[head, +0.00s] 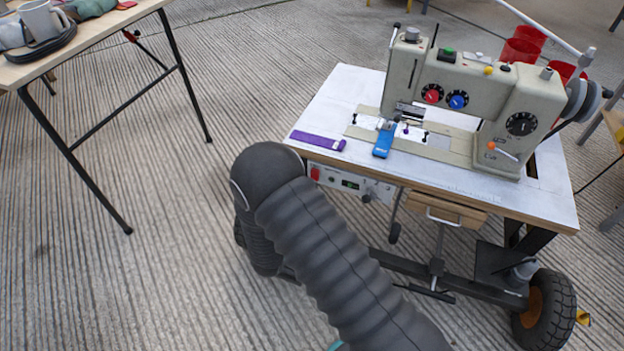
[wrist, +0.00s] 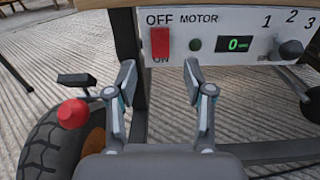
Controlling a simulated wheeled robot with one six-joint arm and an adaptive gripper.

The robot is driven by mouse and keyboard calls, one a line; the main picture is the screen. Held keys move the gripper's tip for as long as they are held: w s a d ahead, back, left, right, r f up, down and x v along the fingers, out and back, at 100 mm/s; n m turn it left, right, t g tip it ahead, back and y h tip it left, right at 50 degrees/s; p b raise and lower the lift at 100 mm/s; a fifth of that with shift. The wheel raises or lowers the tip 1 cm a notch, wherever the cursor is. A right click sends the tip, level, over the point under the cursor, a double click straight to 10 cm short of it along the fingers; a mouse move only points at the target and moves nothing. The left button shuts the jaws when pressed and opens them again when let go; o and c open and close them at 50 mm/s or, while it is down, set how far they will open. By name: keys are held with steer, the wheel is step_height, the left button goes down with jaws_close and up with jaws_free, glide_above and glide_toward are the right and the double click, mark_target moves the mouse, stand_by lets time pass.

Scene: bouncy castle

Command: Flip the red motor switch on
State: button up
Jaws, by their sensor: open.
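The red motor switch (wrist: 160,42) is on the white control panel (wrist: 222,18), between the printed words OFF above and ON below, beside the word MOTOR. I cannot tell which way it is tipped. It also shows small under the sewing table's front edge in the head view (head: 315,173). My gripper (wrist: 160,72) is open and empty, its two fingers apart, just below and in front of the switch, one to each side. No contact with the switch shows. In the head view my arm hides the gripper.
Right of the switch are a dark green lamp (wrist: 195,44), a display (wrist: 234,44) reading 0 and a grey knob (wrist: 290,49). A red ball-ended lever (wrist: 73,113) and a wheel (wrist: 48,140) are at lower left. The sewing machine (head: 470,100) stands on the table above.

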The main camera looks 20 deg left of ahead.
steer(key=w, duration=0.6)
steer(key=shift+w+d, duration=0.25)
steer(key=shift+w, duration=0.1)
jaws_close()
